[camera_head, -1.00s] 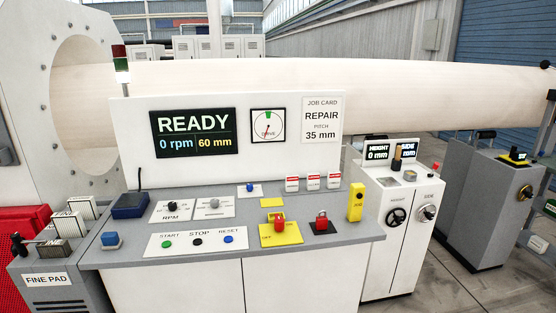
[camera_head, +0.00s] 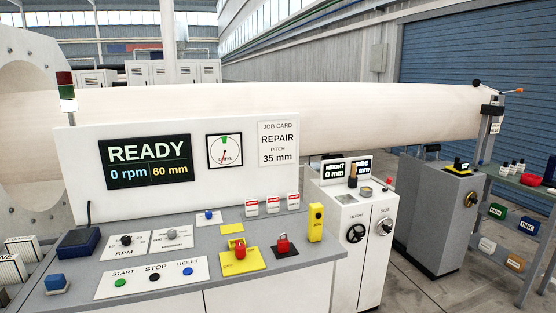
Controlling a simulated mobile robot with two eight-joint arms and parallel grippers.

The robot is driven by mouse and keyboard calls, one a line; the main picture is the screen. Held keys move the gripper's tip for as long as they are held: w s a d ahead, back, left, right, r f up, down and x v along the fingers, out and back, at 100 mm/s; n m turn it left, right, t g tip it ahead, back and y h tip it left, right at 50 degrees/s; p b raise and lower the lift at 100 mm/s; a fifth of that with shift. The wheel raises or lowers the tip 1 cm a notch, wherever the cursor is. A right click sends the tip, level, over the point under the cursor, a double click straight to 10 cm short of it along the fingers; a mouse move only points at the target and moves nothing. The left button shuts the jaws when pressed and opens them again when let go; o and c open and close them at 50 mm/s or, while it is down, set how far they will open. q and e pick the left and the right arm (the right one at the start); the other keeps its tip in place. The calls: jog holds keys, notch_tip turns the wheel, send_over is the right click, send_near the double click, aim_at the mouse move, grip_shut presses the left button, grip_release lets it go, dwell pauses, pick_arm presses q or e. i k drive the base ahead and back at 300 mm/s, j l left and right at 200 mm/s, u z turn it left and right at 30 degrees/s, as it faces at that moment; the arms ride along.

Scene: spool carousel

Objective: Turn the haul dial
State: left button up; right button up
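No label reading "haul" can be made out, so I cannot tell which control is the haul dial. On the sloped console (camera_head: 215,261) I see a black RPM knob (camera_head: 126,240) and a grey knob (camera_head: 172,234) on a plate with unreadable text. The white cabinet to its right has a black HEIGHT handwheel (camera_head: 355,233) and a SIDE knob (camera_head: 385,226). A grey cabinet (camera_head: 425,215) farther right has a small round brass-and-black dial (camera_head: 471,200) on its side. Neither of my grippers is in view.
The display panel (camera_head: 148,161) reads READY, 0 rpm, 60 mm. A job card (camera_head: 278,145) reads REPAIR, pitch 35 mm. A long pale roll (camera_head: 340,112) lies behind the console. A shelf with labelled bins (camera_head: 497,212) stands right. Floor (camera_head: 430,290) is free at front right.

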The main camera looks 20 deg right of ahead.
aim_at(171, 234)
jog(key=i+l+u, duration=0.25)
jog(key=i, duration=0.25)
jog(key=i+l+u, duration=0.25)
jog(key=i+l, duration=0.2)
